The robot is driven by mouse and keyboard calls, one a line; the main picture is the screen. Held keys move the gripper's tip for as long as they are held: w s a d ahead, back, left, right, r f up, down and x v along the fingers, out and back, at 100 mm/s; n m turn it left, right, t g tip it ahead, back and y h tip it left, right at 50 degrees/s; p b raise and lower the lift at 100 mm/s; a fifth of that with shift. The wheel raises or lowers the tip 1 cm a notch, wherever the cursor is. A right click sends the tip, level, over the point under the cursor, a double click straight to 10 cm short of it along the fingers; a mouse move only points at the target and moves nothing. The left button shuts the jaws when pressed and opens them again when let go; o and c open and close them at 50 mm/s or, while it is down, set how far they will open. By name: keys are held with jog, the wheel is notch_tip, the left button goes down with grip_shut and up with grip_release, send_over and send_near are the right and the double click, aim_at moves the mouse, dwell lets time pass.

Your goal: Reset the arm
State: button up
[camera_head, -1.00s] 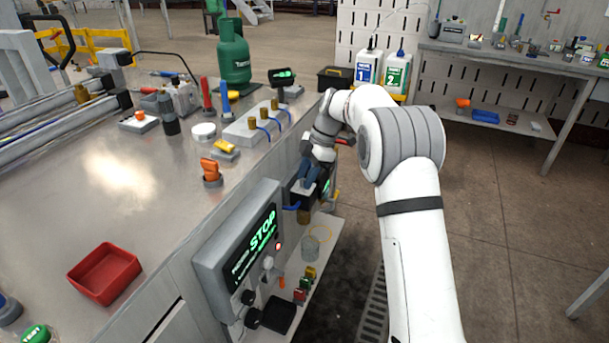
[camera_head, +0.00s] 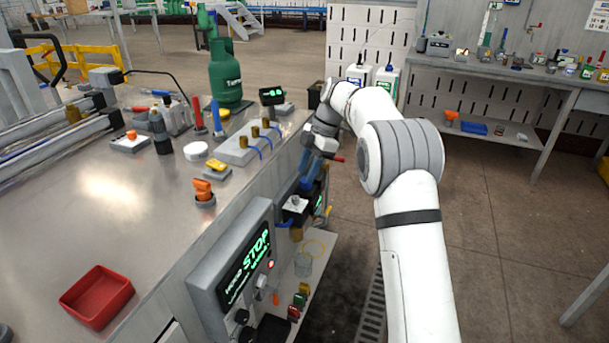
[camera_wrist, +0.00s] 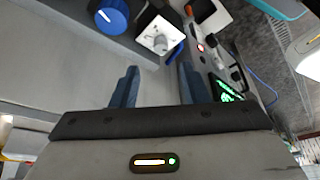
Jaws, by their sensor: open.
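My arm reaches forward over the right side of the metal workbench in the head view, and my gripper (camera_head: 308,172) points down beside the bench's right edge. In the wrist view my gripper (camera_wrist: 158,80) shows two blue fingers spread apart with nothing between them. Beyond the fingertips is a white square block with a round knob (camera_wrist: 161,38), apart from the fingers. The same block (camera_head: 295,204) shows below my gripper in the head view, on a dark unit at the bench side. A blue round knob (camera_wrist: 112,14) is to its left in the wrist view.
A control box with a green STOP display (camera_head: 240,265) is fixed to the bench's near side. A red tray (camera_head: 97,296), a green gas bottle (camera_head: 225,72) and a grey block with brass cylinders (camera_head: 240,150) stand on the bench. Open floor (camera_head: 490,220) lies right of my arm.

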jog(key=s+d+r+m+t+h+p, duration=0.1)
jog(key=s+d+r+m+p, duration=0.2)
jog(key=s+d+r+m, duration=0.25)
jog(key=s+d+r+m+t+h+p, duration=0.1)
jog(key=s+d+r+m+p, duration=0.15)
jog(key=s+r+m, duration=0.5)
jog(key=s+d+f+m+t+h+p, duration=0.1)
jog(key=s+d+m, duration=0.3)
jog(key=s, duration=0.8)
jog(key=s+d+f+m+t+h+p, duration=0.1)
jog(key=s+d+m+p, duration=0.3)
jog(key=s, duration=0.8)
jog(key=shift+s+f+m+t, duration=0.15)
jog(key=shift+s+m+t, duration=0.15)
jog(key=shift+m, duration=0.8)
